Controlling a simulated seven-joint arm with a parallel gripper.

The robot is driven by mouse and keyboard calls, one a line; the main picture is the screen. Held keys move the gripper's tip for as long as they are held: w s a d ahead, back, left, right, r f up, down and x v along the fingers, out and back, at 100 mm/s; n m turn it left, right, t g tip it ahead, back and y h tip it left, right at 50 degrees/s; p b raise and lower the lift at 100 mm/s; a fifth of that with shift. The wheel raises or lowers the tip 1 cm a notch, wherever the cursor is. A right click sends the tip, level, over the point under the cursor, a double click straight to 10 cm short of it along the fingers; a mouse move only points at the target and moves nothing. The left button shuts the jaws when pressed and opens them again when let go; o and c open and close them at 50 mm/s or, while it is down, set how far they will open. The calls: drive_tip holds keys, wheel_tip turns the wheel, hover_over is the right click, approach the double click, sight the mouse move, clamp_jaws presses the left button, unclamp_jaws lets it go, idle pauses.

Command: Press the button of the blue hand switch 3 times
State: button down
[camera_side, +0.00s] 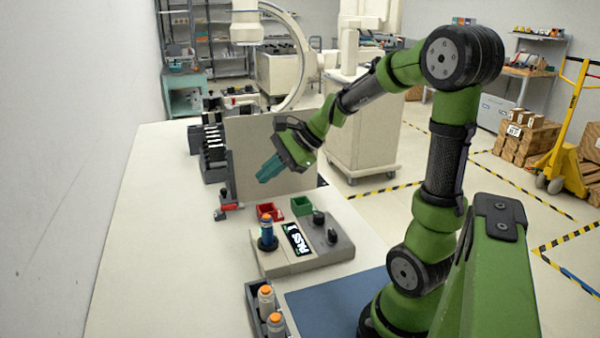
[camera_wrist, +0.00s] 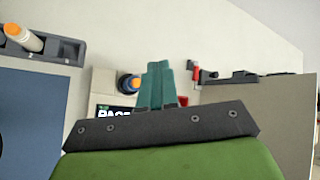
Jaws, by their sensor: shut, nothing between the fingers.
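The blue hand switch (camera_side: 267,236) stands upright at the left end of a grey console, with an orange button (camera_side: 266,217) on top. In the wrist view the blue switch (camera_wrist: 124,82) shows just left of my fingers, its orange button (camera_wrist: 135,83) partly beside them. My gripper (camera_side: 268,171) has teal fingers and is shut and empty. It is in the air above and behind the console, apart from the switch. In the wrist view the fingers (camera_wrist: 158,80) point up the picture, side by side.
The console (camera_side: 290,263) also carries a display and dark knobs. Two white switches with orange tops stand in a dark holder (camera_side: 253,300) in front. Red (camera_side: 270,211) and green (camera_side: 301,206) bins sit behind the console. A grey panel (camera_side: 255,150) stands behind my gripper. The table's left side is clear.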

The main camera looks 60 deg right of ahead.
hover_over(271, 218)
drive_tip(key=shift+f, duration=3.75)
drive_tip(key=shift+f, duration=0.4)
drive_tip(key=shift+f, duration=0.4)
drive_tip(key=shift+r, duration=0.85)
drive_tip(key=shift+r, duration=2.5)
